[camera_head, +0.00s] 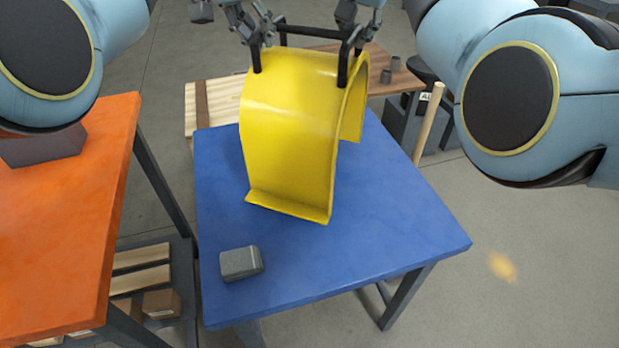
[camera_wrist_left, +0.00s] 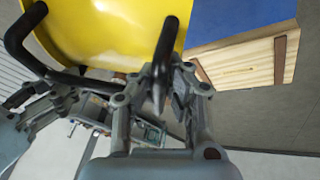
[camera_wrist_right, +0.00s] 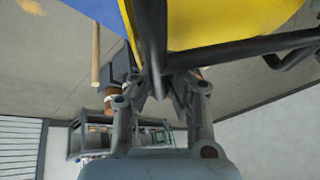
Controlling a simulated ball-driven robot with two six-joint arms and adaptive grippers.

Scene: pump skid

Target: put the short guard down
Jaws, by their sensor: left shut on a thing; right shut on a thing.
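The short guard (camera_head: 292,120) is a yellow curved sheet with a flanged lower edge and black handle bars on top. It is upright over the blue table (camera_head: 390,235); I cannot tell whether its lower edge touches the tabletop. My left gripper (camera_head: 258,32) is shut on the black handle at the guard's left, also seen in the left wrist view (camera_wrist_left: 165,85). My right gripper (camera_head: 350,32) is shut on the black handle at its right, also seen in the right wrist view (camera_wrist_right: 160,85). The guard hides part of the table behind it.
A grey block (camera_head: 241,263) lies on the blue table, in front and left of the guard. An orange table (camera_head: 60,230) stands at the left. Behind are a wooden surface (camera_head: 225,97) and an upright wooden pole (camera_head: 428,122). The blue table's front right is clear.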

